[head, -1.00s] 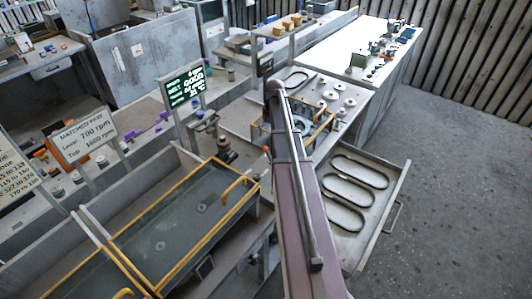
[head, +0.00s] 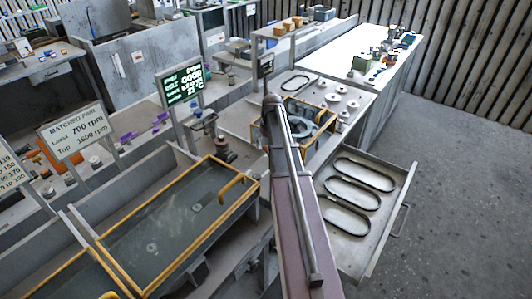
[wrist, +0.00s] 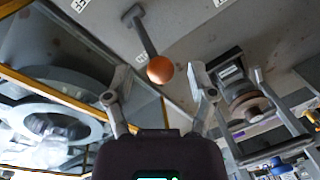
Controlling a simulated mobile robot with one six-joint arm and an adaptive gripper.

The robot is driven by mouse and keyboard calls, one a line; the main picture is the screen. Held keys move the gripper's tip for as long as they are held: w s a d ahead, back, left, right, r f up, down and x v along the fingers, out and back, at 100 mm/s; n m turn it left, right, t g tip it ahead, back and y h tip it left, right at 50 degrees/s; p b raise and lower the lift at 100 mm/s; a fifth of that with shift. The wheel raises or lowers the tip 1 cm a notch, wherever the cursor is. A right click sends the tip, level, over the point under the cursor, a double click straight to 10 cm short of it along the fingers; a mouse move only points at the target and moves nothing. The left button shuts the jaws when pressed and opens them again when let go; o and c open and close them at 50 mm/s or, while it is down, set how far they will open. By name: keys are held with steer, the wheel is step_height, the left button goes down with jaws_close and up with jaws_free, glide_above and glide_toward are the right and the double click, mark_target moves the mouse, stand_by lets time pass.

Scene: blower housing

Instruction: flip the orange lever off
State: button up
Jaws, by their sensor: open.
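The orange lever shows in the wrist view as a round orange knob (wrist: 160,70) on a thin grey stem. The stem runs up and left to a dark block on a grey surface. My gripper (wrist: 159,84) is open, with one pale finger on each side of the knob. The knob appears between the fingertips or just beyond them; I cannot tell the depth or any touch. In the head view my arm hides the gripper, and I cannot make out the lever.
A yellow-framed housing with a round grey part (wrist: 50,122) is left of my gripper in the wrist view. A brown-topped fixture (wrist: 245,103) is at right. In the head view, an open drawer (head: 390,235) with belts juts out; floor beyond is clear.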

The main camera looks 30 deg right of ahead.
steer(key=shift+a+f+b, duration=0.1)
steer(key=shift+f+b, duration=0.4)
steer(key=shift+f, duration=0.3)
jaws_close()
